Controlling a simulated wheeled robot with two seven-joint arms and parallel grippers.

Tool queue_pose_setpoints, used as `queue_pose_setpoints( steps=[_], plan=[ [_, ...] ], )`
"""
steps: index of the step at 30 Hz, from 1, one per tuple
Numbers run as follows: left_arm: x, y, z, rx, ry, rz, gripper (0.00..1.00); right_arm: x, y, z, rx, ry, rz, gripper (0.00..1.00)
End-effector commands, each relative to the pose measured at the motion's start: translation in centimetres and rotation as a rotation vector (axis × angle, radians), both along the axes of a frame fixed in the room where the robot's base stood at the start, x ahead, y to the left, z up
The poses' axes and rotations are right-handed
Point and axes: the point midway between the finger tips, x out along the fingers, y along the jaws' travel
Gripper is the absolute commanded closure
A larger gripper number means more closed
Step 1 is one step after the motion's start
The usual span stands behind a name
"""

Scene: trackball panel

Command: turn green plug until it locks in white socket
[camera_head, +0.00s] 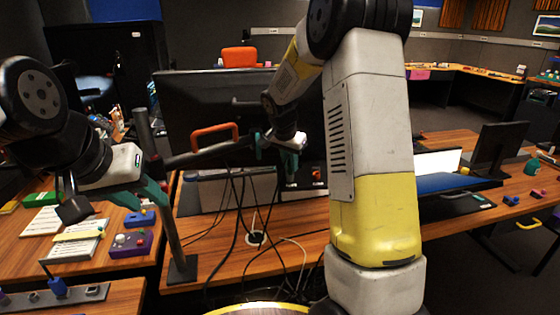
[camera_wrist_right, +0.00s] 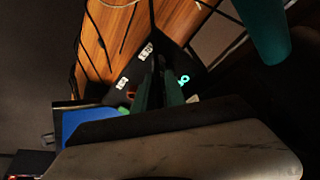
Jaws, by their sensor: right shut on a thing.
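My right gripper (camera_head: 291,160) has teal fingers and points down in front of the large black monitor. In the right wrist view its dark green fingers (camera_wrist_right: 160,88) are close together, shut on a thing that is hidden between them. Below them is a dark panel (camera_wrist_right: 148,55) with small white labels and a teal ring mark. I cannot make out the green plug or the white socket clearly in either view. My left gripper (camera_head: 150,199) has teal fingers spread apart, open and empty, above the left part of the desk.
A purple box (camera_head: 130,244) with small knobs, a blue block (camera_head: 140,219) and a green box (camera_head: 42,198) lie on the left desk. A grey post (camera_head: 167,215) stands close to my left gripper. Black cables hang below the large monitor (camera_head: 205,105). A blue thing (camera_wrist_right: 88,120) shows at the lower left.

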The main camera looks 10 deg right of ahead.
Motion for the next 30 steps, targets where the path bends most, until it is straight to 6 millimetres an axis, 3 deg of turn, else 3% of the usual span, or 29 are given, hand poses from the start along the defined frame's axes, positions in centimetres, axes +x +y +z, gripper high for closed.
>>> queue_pose_setpoints(
  steps=[4,12,13,17,26,30],
  plan=[
    [0.0,0.0,0.0,0.000,0.000,0.000,0.64,0.2,0.1,-0.1,0.016,-0.005,-0.102,1.00],
    [0.0,0.0,0.0,0.000,0.000,0.000,0.64,0.3,0.3,-0.1,0.023,-0.008,-0.124,1.00],
    [0.0,0.0,0.0,0.000,0.000,0.000,0.64,0.3,0.3,-0.1,0.023,-0.008,-0.124,0.83],
    [0.0,0.0,0.0,0.000,0.000,0.000,0.64,0.3,0.4,-0.1,0.023,-0.007,-0.122,0.59],
    [0.0,0.0,0.0,0.000,0.000,0.000,0.64,0.1,0.4,-0.1,0.022,-0.003,-0.122,0.59],
    [0.0,0.0,0.0,0.000,0.000,0.000,0.64,-0.2,0.6,1.2,0.022,-0.006,-0.121,0.59]
  ],
)
